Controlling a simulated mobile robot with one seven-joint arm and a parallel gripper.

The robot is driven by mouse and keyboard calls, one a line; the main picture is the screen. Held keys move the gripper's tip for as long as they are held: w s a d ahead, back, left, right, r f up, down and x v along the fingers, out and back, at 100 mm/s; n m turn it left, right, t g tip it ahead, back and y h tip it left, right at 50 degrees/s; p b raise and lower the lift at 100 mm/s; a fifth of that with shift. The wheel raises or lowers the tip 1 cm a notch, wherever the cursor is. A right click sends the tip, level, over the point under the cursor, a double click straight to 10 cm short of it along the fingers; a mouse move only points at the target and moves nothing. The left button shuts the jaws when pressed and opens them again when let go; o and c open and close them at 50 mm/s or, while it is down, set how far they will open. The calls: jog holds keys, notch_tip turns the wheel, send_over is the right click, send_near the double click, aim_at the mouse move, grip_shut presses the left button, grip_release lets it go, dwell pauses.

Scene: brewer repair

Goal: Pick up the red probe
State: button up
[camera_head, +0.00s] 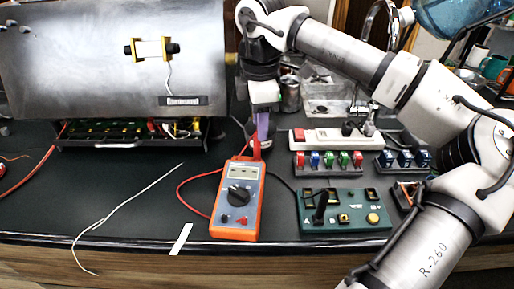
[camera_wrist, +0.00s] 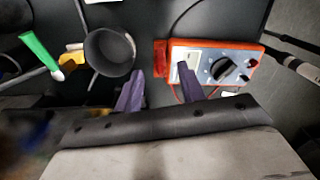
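The orange multimeter (camera_head: 237,198) with a grey face lies on the dark bench; it also shows in the wrist view (camera_wrist: 215,65). The red probe (camera_head: 256,149) appears as a narrow red piece at the multimeter's far edge, just below my gripper (camera_head: 262,126). In the wrist view a red part (camera_wrist: 160,58) lies beside the multimeter, ahead of the gap between my purple fingertips (camera_wrist: 160,85). The fingers are apart with nothing visibly held. Whether they touch the probe I cannot tell. A red lead (camera_head: 184,190) loops left of the multimeter.
A green board (camera_head: 345,222) with a black probe (camera_head: 321,206) stands right of the multimeter. Behind it are colored switches (camera_head: 329,162) and a power strip (camera_head: 335,137). A dark cup (camera_wrist: 110,52) is close to my fingers. The opened brewer (camera_head: 110,75) fills the left back.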

aim_at(257, 159)
jog(key=shift+a+f+p, duration=0.2)
jog(key=shift+f+p, duration=0.3)
jog(key=shift+f, duration=1.05)
jog(key=shift+a+f+p, duration=0.15)
jog(key=shift+f+p, duration=0.3)
jog(key=shift+f, duration=1.05)
jog(key=shift+c, duration=0.2)
grip_shut()
